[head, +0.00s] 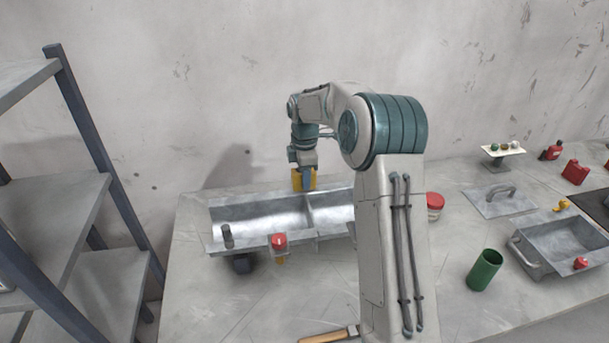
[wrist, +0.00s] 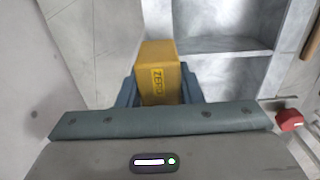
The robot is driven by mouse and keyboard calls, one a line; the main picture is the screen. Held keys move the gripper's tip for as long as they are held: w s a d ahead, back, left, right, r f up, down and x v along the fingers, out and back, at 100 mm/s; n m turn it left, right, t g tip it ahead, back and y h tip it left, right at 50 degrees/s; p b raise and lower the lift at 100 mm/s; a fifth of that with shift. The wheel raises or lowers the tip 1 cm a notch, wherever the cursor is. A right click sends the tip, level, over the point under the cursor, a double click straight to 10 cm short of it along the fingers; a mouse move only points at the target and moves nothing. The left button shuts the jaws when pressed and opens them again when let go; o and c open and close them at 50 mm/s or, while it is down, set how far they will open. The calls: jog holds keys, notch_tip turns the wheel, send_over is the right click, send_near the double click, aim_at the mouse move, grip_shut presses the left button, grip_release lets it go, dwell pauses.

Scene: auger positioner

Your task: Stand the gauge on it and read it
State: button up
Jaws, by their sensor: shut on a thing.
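My gripper (head: 305,178) is shut on a yellow block-shaped gauge (wrist: 160,62), with a blue finger on each side of it in the wrist view. The gauge's near face carries the word ZERO; no reading shows. In the head view its yellow sides (head: 296,181) show around the fingers. The gripper holds it near the back edge of a long grey metal trough (head: 255,217) with a cross divider. The trough also shows in the wrist view (wrist: 230,75). I cannot tell whether the gauge touches it. A red knob (head: 279,240) and a dark upright handle (head: 227,235) are at the trough's front.
A grey shelf rack (head: 70,205) stands at the left. Right of my arm are a red-lidded jar (head: 435,203), a green cup (head: 485,270), a flat plate with a handle (head: 500,200) and a metal tray (head: 530,255). A wooden-handled tool (head: 325,336) lies in front.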

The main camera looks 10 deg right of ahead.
jog(key=shift+f+b, duration=0.35)
jog(key=shift+f, duration=0.2)
jog(key=o, duration=1.2)
notch_tip(320, 180, up, 13)
jog(key=shift+r+b, duration=0.1)
jog(key=shift+b, duration=0.55)
jog(key=s+a+r+m+t, duration=0.15)
jog(key=s+m, duration=0.25)
jog(key=s, duration=0.5)
jog(key=s+r+m, duration=0.3)
jog(key=s+m, duration=0.2)
jog(key=s, duration=0.4)
jog(key=s+f+m+t, duration=0.1)
jog(key=s+f+m, duration=0.3)
jog(key=s, duration=0.5)
jog(key=s+d+f+m+t, duration=0.1)
jog(key=s+f+m, duration=0.3)
jog(key=s, duration=0.5)
jog(key=shift+d+f+m, duration=0.15)
jog(key=shift+d+m, duration=0.1)
jog(key=shift+m, duration=0.25)
